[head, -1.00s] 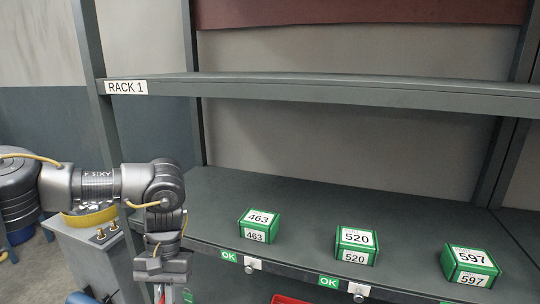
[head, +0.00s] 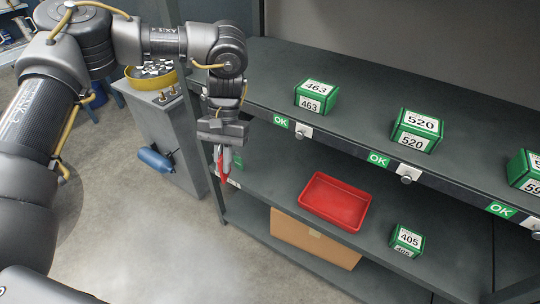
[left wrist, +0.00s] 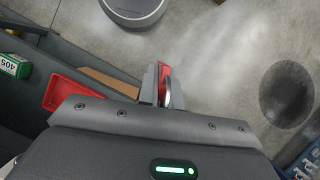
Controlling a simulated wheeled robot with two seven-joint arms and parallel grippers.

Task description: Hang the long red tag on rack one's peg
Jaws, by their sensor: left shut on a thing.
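My left gripper (head: 222,150) points down beside the left front corner of the rack, shut on the red tag (head: 224,170), which hangs below the fingers. In the left wrist view the fingers (left wrist: 163,88) hold the red tag (left wrist: 164,70), seen nearly edge-on. The tag's length and any hole are hard to make out. Round knob-like pegs stick out from the shelf's front edge, one (head: 305,132) below box 463 and another (head: 407,179) below box 520. I cannot tell which peg is rack one's. My right gripper is not in view.
Green boxes 463 (head: 316,95) and 520 (head: 417,130) stand on the upper shelf. A red tray (head: 335,201) and box 405 (head: 407,240) are on the shelf below, above a cardboard box (head: 300,240). A grey cabinet (head: 165,135) stands left of the rack. Floor in front is clear.

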